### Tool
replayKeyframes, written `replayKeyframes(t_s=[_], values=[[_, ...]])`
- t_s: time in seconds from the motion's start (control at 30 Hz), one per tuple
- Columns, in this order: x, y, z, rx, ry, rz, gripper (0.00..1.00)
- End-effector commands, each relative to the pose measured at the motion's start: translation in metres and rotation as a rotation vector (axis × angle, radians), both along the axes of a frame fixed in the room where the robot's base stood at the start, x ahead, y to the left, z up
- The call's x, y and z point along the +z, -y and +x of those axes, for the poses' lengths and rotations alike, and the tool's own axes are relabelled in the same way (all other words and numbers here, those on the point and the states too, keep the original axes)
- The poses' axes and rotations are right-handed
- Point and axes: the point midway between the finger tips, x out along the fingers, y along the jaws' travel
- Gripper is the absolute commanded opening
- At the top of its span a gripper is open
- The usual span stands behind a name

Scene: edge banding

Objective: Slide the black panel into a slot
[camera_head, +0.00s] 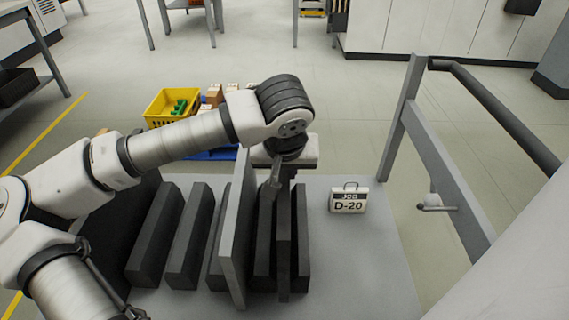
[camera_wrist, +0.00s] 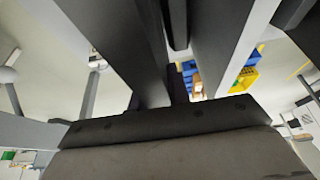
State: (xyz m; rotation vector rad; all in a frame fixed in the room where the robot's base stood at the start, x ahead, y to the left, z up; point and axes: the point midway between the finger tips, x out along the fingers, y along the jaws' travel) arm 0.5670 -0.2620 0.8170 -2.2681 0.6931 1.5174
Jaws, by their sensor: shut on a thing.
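The black panel (camera_head: 284,245) is a thin dark upright sheet in the head view. It stands among thick dark dividers on the right side of the rack, close beside them. My gripper (camera_head: 275,182) is at the panel's far upper end, pointing down and shut on it. The fingertips are partly hidden by the wrist and dark parts. The slots are the gaps between the dark dividers (camera_head: 187,240). How deep the panel sits in its gap cannot be told. In the wrist view, long dark and grey upright pieces run away from the gripper body; which is the panel is unclear.
A light grey panel (camera_head: 238,230) stands upright just left of the held one. Behind are a yellow crate (camera_head: 170,106) and brown boxes. A grey rail frame (camera_head: 440,165) rises at right.

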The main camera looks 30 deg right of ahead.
Motion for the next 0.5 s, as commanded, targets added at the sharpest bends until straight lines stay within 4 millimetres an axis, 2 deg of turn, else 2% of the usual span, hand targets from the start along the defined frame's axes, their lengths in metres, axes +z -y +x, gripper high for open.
replayKeyframes(t_s=[0.2,0.5], values=[[-0.017,0.000,0.001,0.001,0.004,-0.002,0.00],[-0.027,0.000,0.001,0.001,0.003,-0.003,0.00]])
